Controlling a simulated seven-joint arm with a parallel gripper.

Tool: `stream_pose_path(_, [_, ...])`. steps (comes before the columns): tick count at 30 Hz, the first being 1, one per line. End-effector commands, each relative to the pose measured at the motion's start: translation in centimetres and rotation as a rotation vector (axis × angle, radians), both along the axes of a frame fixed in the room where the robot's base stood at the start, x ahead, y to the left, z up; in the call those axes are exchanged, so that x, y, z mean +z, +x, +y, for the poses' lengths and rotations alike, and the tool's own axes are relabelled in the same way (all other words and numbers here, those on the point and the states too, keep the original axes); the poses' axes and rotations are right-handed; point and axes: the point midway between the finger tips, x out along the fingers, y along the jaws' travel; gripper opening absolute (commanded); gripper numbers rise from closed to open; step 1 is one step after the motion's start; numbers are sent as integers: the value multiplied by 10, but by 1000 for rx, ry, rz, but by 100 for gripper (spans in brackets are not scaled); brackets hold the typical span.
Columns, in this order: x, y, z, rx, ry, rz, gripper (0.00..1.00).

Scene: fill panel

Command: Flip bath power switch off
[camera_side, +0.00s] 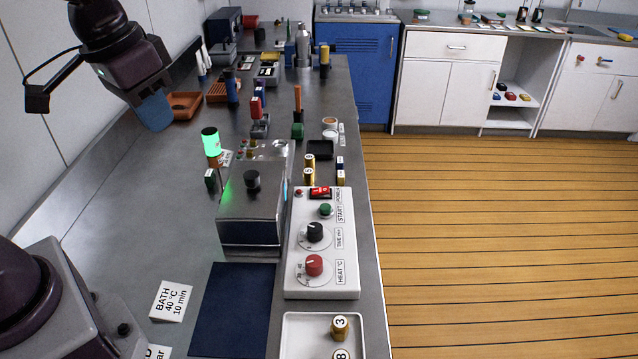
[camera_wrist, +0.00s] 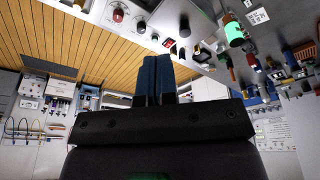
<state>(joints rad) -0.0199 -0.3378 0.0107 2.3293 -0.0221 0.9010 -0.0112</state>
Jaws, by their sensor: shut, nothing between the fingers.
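The bath power switch (camera_side: 320,192) is a small red rocker at the far end of the white control panel (camera_side: 322,285). It shows bright red; which side is pressed down is too small to tell. It also shows in the wrist view (camera_wrist: 169,42), beyond my fingertips. My gripper (camera_side: 156,113) has blue fingers, shut and empty. It hangs high at the upper left, well apart from the panel. In the wrist view my shut fingers (camera_wrist: 158,66) point up toward the panel.
A green start button (camera_side: 326,209), a black time knob (camera_side: 314,232) and a red heat knob (camera_side: 314,265) share the panel. The metal bath box (camera_side: 250,215) stands left of it. A glowing green lamp (camera_side: 211,142) and several small bottles stand nearby.

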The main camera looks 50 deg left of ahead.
Motion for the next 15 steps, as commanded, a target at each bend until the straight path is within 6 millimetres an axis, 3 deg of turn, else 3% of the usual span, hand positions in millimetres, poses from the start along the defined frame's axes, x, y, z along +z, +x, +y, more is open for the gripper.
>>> stream_pose_path(8, [-27,72,5,111,-53,114,0])
stream_pose_path(15, [-66,136,11,238,-99,184,0])
